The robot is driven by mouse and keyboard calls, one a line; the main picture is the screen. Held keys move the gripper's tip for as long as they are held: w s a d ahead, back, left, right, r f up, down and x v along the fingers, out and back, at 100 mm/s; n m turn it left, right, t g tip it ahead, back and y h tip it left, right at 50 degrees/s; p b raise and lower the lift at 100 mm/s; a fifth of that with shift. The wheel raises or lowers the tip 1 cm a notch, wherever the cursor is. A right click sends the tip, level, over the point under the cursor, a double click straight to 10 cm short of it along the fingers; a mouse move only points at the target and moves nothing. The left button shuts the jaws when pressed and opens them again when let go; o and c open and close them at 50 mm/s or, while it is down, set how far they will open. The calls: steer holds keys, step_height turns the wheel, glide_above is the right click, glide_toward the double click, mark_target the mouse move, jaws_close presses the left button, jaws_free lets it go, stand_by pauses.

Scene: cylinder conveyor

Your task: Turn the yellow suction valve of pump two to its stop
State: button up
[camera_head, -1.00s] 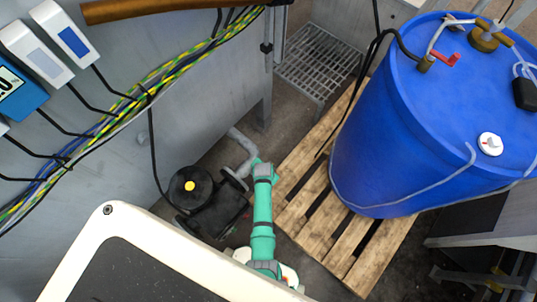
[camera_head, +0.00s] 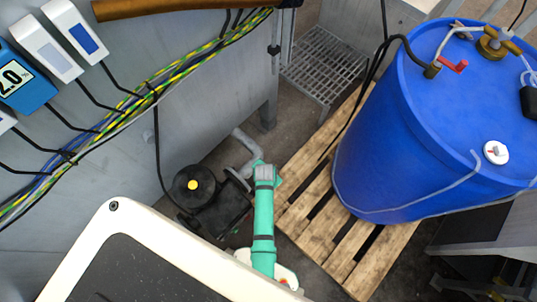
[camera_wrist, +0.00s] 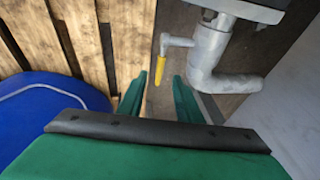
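The yellow valve handle (camera_wrist: 160,69) shows in the wrist view on a short grey stem from a grey pipe (camera_wrist: 208,48). My gripper (camera_wrist: 161,78) is open, with one green finger on each side of the handle's line. The handle appears beyond or just between the fingertips, and I see no contact. In the head view my gripper end (camera_head: 265,173) is by the pipe behind a dark pump (camera_head: 215,207) with a yellow cap. The yellow handle is hidden there. No pump number is readable.
A blue drum (camera_head: 385,150) stands on a wooden pallet (camera_head: 310,215) to the right. A metal grating (camera_head: 325,62) is behind. A grey wall panel (camera_head: 215,95) with cables (camera_head: 150,88) is at left. In the wrist view the drum (camera_wrist: 40,115) lies left and planks (camera_wrist: 82,35) beneath.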

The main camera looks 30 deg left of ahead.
steer(key=shift+v, duration=2.05)
